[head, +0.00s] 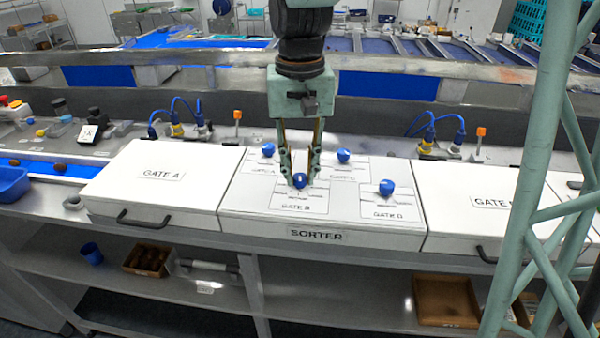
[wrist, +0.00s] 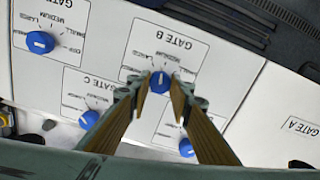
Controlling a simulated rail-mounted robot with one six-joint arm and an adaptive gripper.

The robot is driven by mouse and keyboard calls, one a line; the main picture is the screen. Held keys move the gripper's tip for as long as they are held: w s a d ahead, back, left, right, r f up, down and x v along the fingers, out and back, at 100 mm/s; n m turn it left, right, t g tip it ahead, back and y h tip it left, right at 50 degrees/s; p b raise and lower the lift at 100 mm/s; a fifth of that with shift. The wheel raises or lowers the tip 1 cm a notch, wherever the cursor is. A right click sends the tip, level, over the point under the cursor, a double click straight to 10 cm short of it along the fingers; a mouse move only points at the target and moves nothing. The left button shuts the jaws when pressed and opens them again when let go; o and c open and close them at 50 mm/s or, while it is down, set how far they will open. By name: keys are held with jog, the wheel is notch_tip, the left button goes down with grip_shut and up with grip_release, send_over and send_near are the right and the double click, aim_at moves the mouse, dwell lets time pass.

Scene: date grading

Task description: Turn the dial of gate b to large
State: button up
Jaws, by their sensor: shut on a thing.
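The gate B dial (head: 299,179) is a small blue knob on the white sorter panel (head: 240,205). My gripper (head: 300,183) points down with its two fingers closed on either side of this dial. In the wrist view the blue dial (wrist: 160,83) sits between the fingertips (wrist: 160,88). Its white pointer mark runs towards the top of the picture, near the MEDIUM label. The LARGE label shows left of MEDIUM in this view. The label on the right is partly hard to read, and the fingers cover the dial's sides.
Blue dials of gate A (head: 268,150), gate C (head: 343,156) and gate D (head: 386,188) stand close around on the same panel. White lidded boxes with black handles flank it, one marked GATE A (head: 130,190). A green lattice post (head: 535,200) rises at right.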

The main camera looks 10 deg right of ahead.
jog(key=n+b, duration=0.1)
jog(key=n, duration=0.5)
jog(key=shift+n, duration=0.3)
dwell(0.5)
jog(key=o, duration=0.8)
jog(key=shift+o, duration=0.2)
jog(key=shift+r, duration=0.1)
